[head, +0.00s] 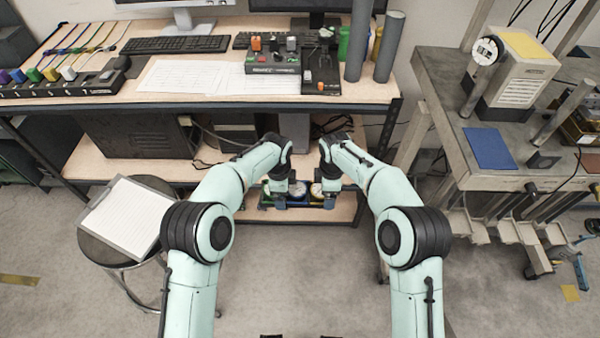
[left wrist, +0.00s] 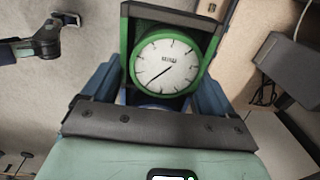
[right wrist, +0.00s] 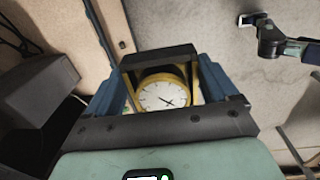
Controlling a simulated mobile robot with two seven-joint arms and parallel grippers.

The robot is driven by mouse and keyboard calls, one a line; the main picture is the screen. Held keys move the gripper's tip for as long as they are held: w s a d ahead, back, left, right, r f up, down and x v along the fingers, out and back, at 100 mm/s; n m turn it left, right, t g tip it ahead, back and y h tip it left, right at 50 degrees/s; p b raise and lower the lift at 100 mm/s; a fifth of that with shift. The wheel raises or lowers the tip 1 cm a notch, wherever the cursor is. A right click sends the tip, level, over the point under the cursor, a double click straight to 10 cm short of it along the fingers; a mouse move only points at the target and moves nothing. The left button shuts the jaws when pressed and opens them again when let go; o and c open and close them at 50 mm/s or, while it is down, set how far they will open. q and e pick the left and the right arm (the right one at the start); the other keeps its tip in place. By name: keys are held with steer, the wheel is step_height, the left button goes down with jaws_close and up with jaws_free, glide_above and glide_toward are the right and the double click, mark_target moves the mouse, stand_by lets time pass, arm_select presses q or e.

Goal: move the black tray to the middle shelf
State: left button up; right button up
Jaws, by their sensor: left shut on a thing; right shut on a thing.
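The black tray (head: 306,206) is between my two grippers, at the front edge of the wooden shelf (head: 232,206) below the desktop. It carries a green gauge (left wrist: 166,64) and a yellow gauge (right wrist: 163,93), both with white dials. My left gripper (head: 279,198) is shut on the tray's left end, and my right gripper (head: 331,197) is shut on its right end. The tray wall also shows in the right wrist view (right wrist: 158,58). Whether the tray touches the shelf is hard to tell; the arms hide part of it.
A black computer case (head: 132,137) stands on the shelf at left, with loose cables beside it. The desktop (head: 215,88) overhead holds keyboards, papers and a control box (head: 272,63). A stool with a clipboard (head: 122,217) is at left, a grey workbench (head: 450,100) at right.

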arm_select(q)
step_height(320, 180, down, 25)
steer(key=w+b, duration=0.2)
steer(key=b, duration=0.8)
steer(key=shift+w+f, duration=0.2)
steer(key=shift+w, duration=0.2)
arm_select(e)
step_height(320, 180, down, 25)
steer(key=w, duration=0.3)
steer(key=shift+f, duration=0.15)
